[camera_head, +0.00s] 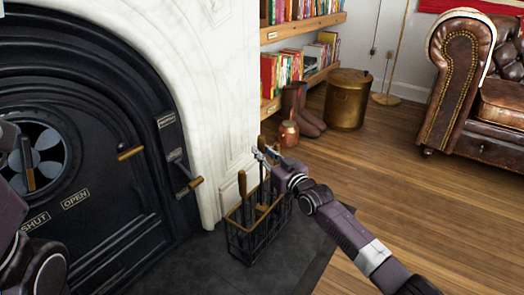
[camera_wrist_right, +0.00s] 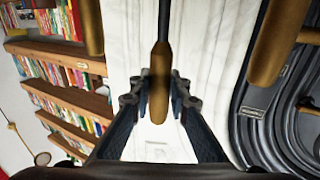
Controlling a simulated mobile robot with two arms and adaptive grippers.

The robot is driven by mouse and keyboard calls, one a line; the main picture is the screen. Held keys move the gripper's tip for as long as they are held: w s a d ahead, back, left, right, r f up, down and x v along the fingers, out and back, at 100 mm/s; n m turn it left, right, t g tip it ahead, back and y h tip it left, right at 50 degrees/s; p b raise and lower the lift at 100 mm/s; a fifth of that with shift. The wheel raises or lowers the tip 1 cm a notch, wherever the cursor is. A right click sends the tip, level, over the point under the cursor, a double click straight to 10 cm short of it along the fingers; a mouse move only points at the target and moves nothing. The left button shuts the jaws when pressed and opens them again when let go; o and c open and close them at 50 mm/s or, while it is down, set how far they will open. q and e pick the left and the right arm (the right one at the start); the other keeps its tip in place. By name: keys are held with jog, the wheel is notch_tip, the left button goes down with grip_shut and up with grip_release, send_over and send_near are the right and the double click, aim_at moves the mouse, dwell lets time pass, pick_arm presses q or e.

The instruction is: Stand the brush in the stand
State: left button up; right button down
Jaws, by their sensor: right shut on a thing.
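The stand (camera_head: 233,240) is a black wire basket with a brass-coloured rim, on the dark hearth slab in front of the stove. Several wooden-handled tools stand up in it. My right gripper (camera_head: 267,154) is above the stand, shut on a wooden handle on a dark shaft, which I take for the brush (camera_wrist_right: 160,85). In the right wrist view the handle lies between the two fingers (camera_wrist_right: 160,98). The brush's lower end is not clear among the bars and other handles, so I cannot tell whether it is inside. My left arm shows at the left edge; its gripper is out of view.
The black stove door (camera_head: 85,140) with handles stands left of the stand, beside the white marble surround (camera_head: 205,100). Brown boots (camera_head: 308,115), a copper jug (camera_head: 288,134), a brass bin (camera_head: 347,98) and bookshelves stand behind. Wooden floor (camera_head: 400,190) is open at right, before a leather sofa (camera_head: 460,85).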

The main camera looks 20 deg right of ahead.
jog(key=shift+r, duration=0.1)
jog(key=c, duration=1.7)
grip_release()
jog(key=shift+c, duration=0.2)
jog(key=shift+f, duration=0.2)
jog(key=v, duration=1.2)
jog(key=shift+r, duration=0.1)
jog(key=shift+r, duration=0.1)
